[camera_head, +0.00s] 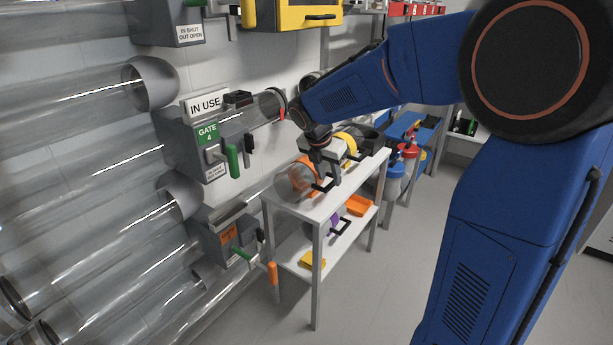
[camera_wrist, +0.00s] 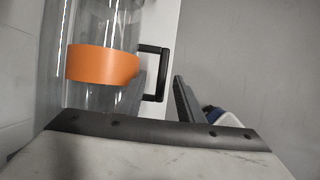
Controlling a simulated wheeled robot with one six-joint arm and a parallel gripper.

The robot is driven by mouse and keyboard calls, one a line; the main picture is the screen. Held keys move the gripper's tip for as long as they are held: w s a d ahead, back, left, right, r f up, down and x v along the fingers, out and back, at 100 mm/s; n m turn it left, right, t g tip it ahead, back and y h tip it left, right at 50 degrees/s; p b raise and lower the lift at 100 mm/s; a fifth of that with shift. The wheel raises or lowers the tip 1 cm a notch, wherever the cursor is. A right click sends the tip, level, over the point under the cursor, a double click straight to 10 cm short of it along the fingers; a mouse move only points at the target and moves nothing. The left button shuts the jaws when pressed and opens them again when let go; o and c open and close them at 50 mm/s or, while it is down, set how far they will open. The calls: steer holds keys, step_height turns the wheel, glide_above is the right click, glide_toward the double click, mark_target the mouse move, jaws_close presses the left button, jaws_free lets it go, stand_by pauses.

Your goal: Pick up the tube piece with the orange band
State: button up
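The clear tube piece with the orange band (camera_head: 306,172) lies on the top of a white cart (camera_head: 318,209). In the wrist view its orange band (camera_wrist: 100,64) fills the left side. Its black handle (camera_head: 325,186) sticks out to the right of the tube; it also shows in the wrist view (camera_wrist: 163,58). My gripper (camera_head: 329,176) is over the cart top at the handle. In the wrist view my gripper (camera_wrist: 161,84) is open, with the handle's outer bar between the fingertips in the picture. I cannot tell whether either finger touches it.
A yellow-banded piece (camera_head: 347,142) lies behind my gripper on the cart. The lower shelf holds a purple piece (camera_head: 336,223), an orange item (camera_head: 361,205) and a yellow item (camera_head: 312,259). Wall tubes and the Gate 4 box (camera_head: 201,147) stand left. Floor (camera_head: 410,235) is clear right.

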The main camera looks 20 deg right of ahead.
mark_target(332, 182)
steer(key=x, duration=0.5)
steer(key=shift+s+d, duration=0.1)
steer(key=shift+s, duration=0.1)
jaws_close()
